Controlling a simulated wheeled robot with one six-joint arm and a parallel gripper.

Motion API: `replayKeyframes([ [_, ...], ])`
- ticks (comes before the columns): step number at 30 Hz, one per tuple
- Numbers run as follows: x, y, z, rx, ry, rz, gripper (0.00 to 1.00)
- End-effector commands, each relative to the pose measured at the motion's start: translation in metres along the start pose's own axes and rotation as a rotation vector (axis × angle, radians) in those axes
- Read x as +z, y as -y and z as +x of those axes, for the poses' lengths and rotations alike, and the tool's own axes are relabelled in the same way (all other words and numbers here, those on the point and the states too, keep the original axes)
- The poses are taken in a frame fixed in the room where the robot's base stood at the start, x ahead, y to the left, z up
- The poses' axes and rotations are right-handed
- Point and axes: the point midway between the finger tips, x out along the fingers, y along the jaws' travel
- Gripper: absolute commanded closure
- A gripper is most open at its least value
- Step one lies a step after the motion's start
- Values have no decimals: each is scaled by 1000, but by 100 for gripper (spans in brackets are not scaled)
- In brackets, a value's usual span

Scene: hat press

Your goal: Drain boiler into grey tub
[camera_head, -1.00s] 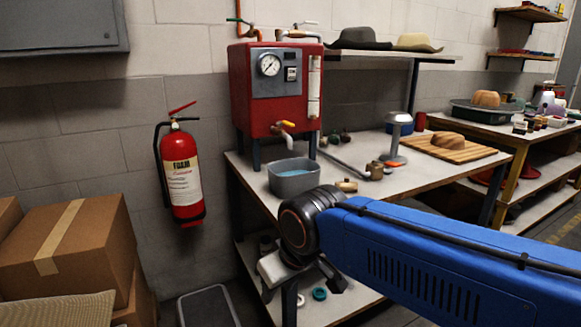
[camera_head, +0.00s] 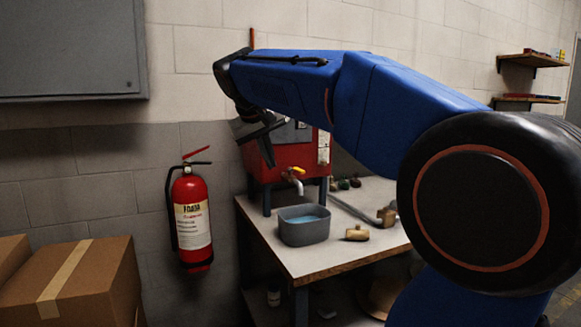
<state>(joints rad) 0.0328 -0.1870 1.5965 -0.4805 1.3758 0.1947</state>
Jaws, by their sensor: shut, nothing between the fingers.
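The red boiler (camera_head: 309,157) stands on the bench, its upper part mostly hidden by my blue arm. Its drain tap (camera_head: 296,183) has a yellow lever and sticks out low on the front. The grey tub (camera_head: 304,234) sits on the bench below the tap and holds some blue liquid. I see no clear stream from the spout. My gripper (camera_head: 268,156) is shut and empty, pointing down in front of the boiler's upper left, above and left of the tap. It appears apart from the tap.
A wooden mallet-like tool (camera_head: 357,233) and a brass-headed tool (camera_head: 385,215) lie right of the tub. A red fire extinguisher (camera_head: 191,222) hangs on the wall at left. Cardboard boxes (camera_head: 85,285) stand at lower left. My arm hides the bench's right side.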

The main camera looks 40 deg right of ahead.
Motion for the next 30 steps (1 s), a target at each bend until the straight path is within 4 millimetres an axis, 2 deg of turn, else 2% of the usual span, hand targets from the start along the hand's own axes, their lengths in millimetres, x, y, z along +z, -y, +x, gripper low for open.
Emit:
replayKeyframes([
  [1,-15,-5,-2,19,0,11,100],
  [3,-29,-11,-5,42,1,24,100],
  [6,-42,-18,-7,64,2,37,100],
  [13,-47,-21,2,74,3,44,100],
  [30,-45,-31,95,74,3,45,100],
])
